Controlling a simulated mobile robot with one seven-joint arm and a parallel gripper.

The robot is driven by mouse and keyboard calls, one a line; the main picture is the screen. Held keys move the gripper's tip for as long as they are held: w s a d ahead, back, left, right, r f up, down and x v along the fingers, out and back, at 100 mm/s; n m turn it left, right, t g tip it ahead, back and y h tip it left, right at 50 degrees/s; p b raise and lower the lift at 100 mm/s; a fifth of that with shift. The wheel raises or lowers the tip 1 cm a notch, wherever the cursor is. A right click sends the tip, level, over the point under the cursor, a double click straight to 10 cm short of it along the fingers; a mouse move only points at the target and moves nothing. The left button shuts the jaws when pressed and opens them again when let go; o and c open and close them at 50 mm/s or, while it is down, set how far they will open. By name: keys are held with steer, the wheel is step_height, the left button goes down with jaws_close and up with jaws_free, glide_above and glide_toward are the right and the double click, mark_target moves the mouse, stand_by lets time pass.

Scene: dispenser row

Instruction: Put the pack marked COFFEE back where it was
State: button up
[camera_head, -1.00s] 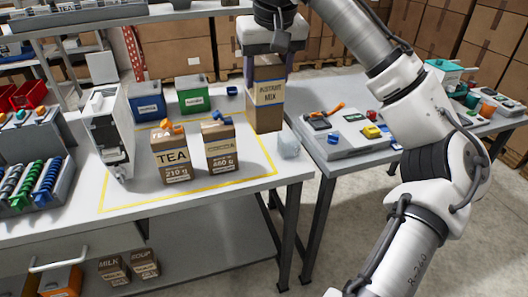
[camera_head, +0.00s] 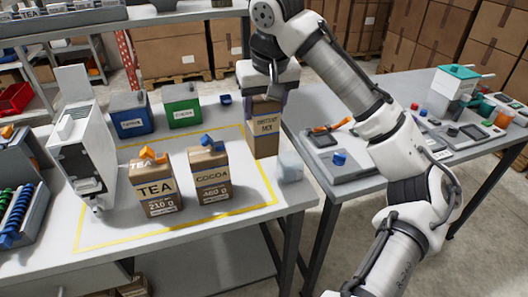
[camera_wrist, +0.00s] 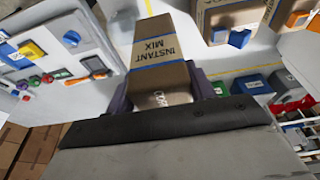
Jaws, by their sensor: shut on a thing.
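My gripper (camera_head: 266,95) is shut on a brown pack (camera_head: 264,138) with a blue band, held by its upper part. Its label reads INSTANT MIX, and this also shows in the wrist view (camera_wrist: 160,62). The pack is upright at the right back of the yellow-outlined area; I cannot tell if its base touches the table. A TEA pack (camera_head: 156,190) with an orange clip and a COCOA pack (camera_head: 210,176) with a blue clip stand to its left, nearer the front.
A white dispenser (camera_head: 80,150) stands at the left of the table. A blue bin (camera_head: 131,113) and a green bin (camera_head: 183,106) stand behind the packs. A clear cube (camera_head: 290,166) is right of the held pack. A side table (camera_head: 320,110) holds small items.

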mark_target(264, 151)
step_height(264, 151, down, 12)
steer(key=shift+f+p, duration=0.1)
steer(key=shift+p, duration=0.45)
steer(key=shift+f, duration=0.15)
steer(key=o, duration=1.3)
